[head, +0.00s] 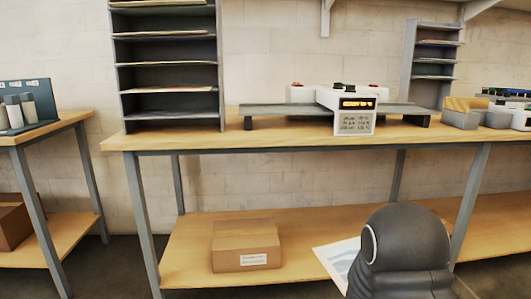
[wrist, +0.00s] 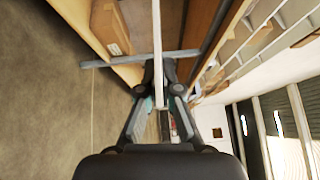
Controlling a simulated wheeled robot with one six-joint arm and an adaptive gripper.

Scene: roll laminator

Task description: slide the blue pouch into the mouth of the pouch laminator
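The laminator (head: 352,104) stands on the workbench, with a white housing, a lit orange display and long grey wings to left and right. Its mouth cannot be made out. The pouch (head: 338,260) shows in the head view as a pale sheet with a blue-grey print, low and right of centre, partly hidden behind my dark arm. In the wrist view the pouch (wrist: 157,30) appears edge-on as a thin pale strip between the fingers. My gripper (wrist: 158,75) is shut on it, below bench-top height in the head view and apart from the laminator.
The workbench (head: 270,134) has a lower shelf holding a cardboard box (head: 246,246). A grey paper rack (head: 167,115) stands left of the laminator. Bins (head: 461,115) stand to the right. A second table (head: 50,131) is at far left. The bench top's front edge is clear.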

